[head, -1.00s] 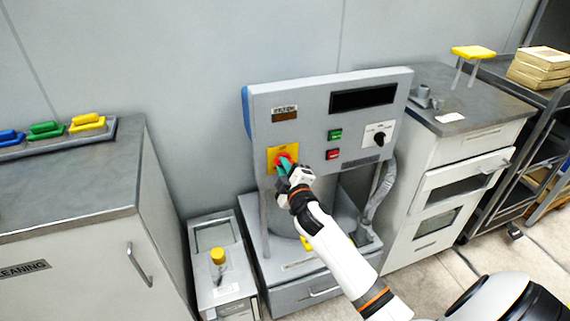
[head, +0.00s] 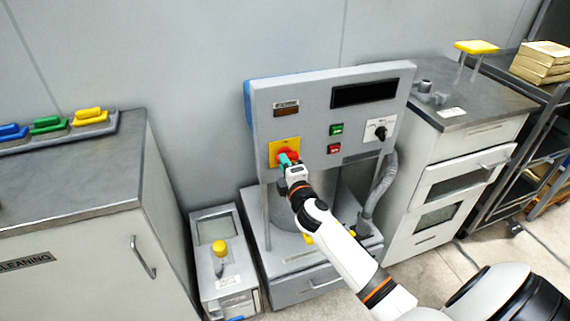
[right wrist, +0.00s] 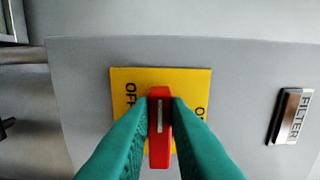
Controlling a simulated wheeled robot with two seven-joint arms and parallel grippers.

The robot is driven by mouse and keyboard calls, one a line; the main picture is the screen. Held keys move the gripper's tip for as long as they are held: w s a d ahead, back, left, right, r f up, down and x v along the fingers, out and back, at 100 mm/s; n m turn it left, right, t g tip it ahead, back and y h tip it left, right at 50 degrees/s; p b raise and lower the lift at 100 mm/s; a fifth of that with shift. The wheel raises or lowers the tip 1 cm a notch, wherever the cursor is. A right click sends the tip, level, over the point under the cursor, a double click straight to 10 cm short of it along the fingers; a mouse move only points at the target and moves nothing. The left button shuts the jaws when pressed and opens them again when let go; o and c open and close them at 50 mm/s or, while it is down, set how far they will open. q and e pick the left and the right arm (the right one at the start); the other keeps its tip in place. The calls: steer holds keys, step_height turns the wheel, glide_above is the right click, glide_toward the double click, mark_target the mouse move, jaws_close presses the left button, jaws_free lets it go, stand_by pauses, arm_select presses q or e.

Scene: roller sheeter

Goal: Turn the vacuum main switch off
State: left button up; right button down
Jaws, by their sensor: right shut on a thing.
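The vacuum main switch is a red handle (right wrist: 159,135) on a yellow plate (right wrist: 192,80), low on the left of the grey machine's front panel. The plate also shows in the head view (head: 284,143), with the red handle (head: 289,155) partly covered by my gripper. Dark lettering reading OFF is on the plate's left side in the wrist view, and partly hidden lettering is on its right. My right gripper (right wrist: 159,112), with teal fingers, is shut on the red handle, one finger on each side. The handle stands upright in the wrist view. My left gripper is out of view.
The panel (head: 310,115) also carries a dark display (head: 364,93), green (head: 336,130) and red (head: 334,149) buttons and a black knob (head: 381,132). Grey-topped cabinets flank the machine.

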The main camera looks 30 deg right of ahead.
steer(key=c, duration=1.4)
jaws_free()
steer(key=b+v, duration=0.1)
steer(key=v, duration=1.1)
